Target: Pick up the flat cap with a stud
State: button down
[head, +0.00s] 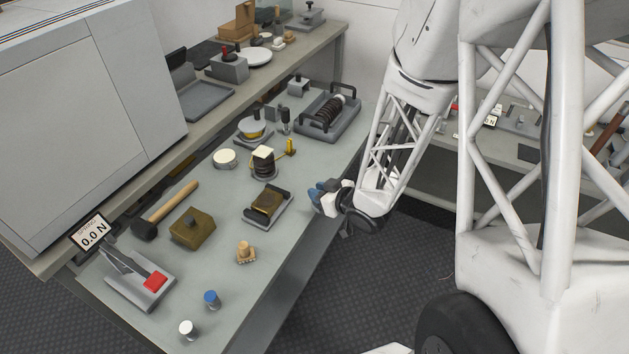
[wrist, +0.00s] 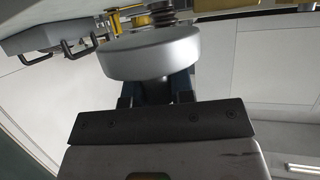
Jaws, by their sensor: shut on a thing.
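The flat cap with a stud (wrist: 150,56) is a pale grey, thick round disc in the wrist view, with a short stud on its lower face in the picture. My gripper (wrist: 155,88) is shut on the stud, its blue fingers on either side of it and partly hidden behind the disc. In the head view my gripper (head: 322,193) is at the right edge of the workbench, its blue fingertips toward the bench. I cannot make out the cap in that view.
The workbench (head: 205,270) carries a mallet (head: 165,208), a brown block (head: 192,228), a tray with a brass piece (head: 267,204), a spring fixture (head: 328,113), a white disc (head: 224,158) and a lever press with a red pad (head: 155,281).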

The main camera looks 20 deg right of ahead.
jog(key=shift+s+r, duration=0.2)
jog(key=shift+s, duration=1.3)
